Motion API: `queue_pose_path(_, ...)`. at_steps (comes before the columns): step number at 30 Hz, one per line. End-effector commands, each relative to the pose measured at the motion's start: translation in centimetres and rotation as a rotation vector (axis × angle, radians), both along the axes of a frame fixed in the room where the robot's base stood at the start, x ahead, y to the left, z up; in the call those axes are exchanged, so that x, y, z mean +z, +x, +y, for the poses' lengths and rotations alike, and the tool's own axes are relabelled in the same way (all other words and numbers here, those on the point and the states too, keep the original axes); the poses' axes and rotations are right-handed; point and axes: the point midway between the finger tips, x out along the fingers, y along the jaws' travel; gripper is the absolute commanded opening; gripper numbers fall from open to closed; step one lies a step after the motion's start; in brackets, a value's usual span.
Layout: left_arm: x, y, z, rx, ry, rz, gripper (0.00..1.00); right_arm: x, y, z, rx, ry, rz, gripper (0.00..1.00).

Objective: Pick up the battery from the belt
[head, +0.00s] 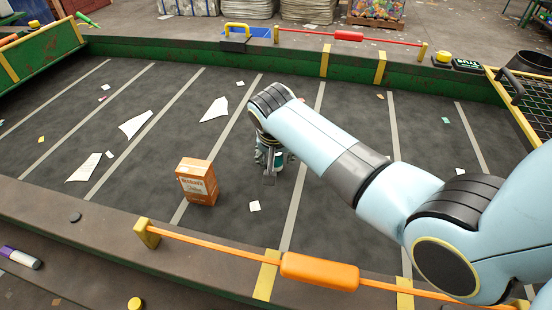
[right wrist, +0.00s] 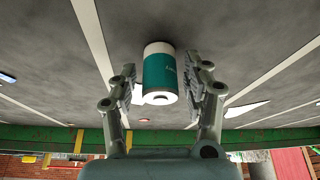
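The battery (right wrist: 160,74), a teal cylinder with white ends, stands between the two fingers of my right gripper (right wrist: 161,88) in the right wrist view. The fingers are open, with a small gap on each side of it. In the head view my right gripper (head: 270,164) points down at the belt (head: 330,200), right of the orange box. It hides most of the battery there; only a bit of teal shows by the fingers. My left gripper is not in view.
An orange box (head: 197,182) stands on the belt just left of my right gripper. White paper scraps (head: 136,124) lie around the belt. An orange bar (head: 320,271) runs along the near edge, and a green wall (head: 200,48) along the far edge.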

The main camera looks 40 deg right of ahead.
Motion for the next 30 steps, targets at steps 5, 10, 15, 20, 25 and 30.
queue_pose_path(5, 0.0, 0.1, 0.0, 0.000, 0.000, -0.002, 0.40, 0.0, 0.0, 0.0, 0.000, 0.000, 0.000, 0.23)
queue_pose_path(10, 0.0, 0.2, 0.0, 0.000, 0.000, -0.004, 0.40, 0.0, 0.0, 0.0, 0.000, 0.000, 0.000, 0.01)
queue_pose_path(15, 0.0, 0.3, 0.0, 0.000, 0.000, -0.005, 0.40, 0.0, 0.0, 0.0, 0.000, 0.000, 0.000, 0.00)
queue_pose_path(20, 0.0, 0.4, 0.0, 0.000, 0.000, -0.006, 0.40, 0.2, 0.0, 0.0, 0.000, -0.001, -0.001, 0.00)
queue_pose_path(25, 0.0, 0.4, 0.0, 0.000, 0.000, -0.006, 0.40, 1.6, 0.1, 0.0, -0.001, -0.001, -0.003, 0.00)
queue_pose_path(30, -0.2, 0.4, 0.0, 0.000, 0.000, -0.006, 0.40, 4.5, 0.0, -0.2, -0.001, -0.002, -0.005, 0.00)
